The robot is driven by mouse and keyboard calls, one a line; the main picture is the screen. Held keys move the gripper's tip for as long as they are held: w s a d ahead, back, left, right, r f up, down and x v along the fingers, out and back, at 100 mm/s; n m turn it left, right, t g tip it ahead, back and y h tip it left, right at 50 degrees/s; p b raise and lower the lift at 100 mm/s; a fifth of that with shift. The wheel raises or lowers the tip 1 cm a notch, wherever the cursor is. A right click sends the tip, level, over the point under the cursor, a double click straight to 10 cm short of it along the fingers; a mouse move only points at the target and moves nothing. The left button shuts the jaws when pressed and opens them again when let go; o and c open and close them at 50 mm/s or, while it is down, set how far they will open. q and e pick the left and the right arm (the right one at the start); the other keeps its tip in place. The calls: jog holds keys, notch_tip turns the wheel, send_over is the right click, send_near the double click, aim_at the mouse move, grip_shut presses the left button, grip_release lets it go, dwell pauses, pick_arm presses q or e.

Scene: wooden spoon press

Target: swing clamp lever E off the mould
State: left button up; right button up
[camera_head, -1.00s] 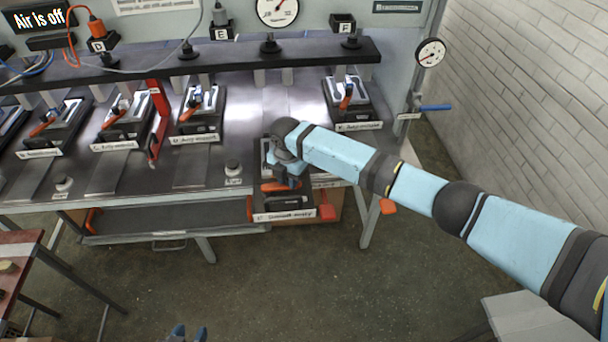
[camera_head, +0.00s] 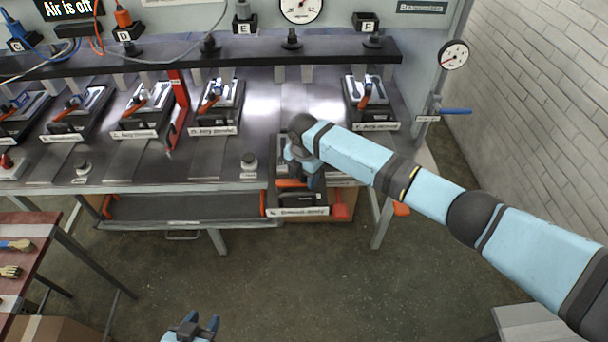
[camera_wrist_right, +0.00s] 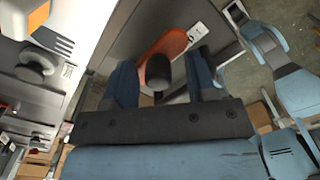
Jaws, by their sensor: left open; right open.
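A mould in a dark carriage (camera_head: 297,211) sits at the bench's front edge, out of line with the row behind; I cannot read its label. Its orange clamp lever (camera_head: 292,183) lies across it, partly hidden by my right gripper (camera_head: 300,168). In the right wrist view the orange lever (camera_wrist_right: 170,43) ends in a black knob (camera_wrist_right: 158,70). My open right gripper (camera_wrist_right: 161,80) has its blue fingers on either side of this knob, with gaps showing; I cannot tell whether they touch it. My left gripper (camera_head: 197,325) is open and empty above the floor, low in the head view.
Several other moulds with orange levers, one of them at the right (camera_head: 370,103), stand at the back of the bench (camera_head: 240,160). A red pad (camera_head: 341,205) is beside the front carriage. A brush table (camera_head: 40,235) is at the left.

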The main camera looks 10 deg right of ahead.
jog(key=shift+r, duration=0.15)
notch_tip(320, 180, up, 14)
jog(key=b, duration=0.1)
jog(key=shift+f, duration=0.2)
dwell(0.4)
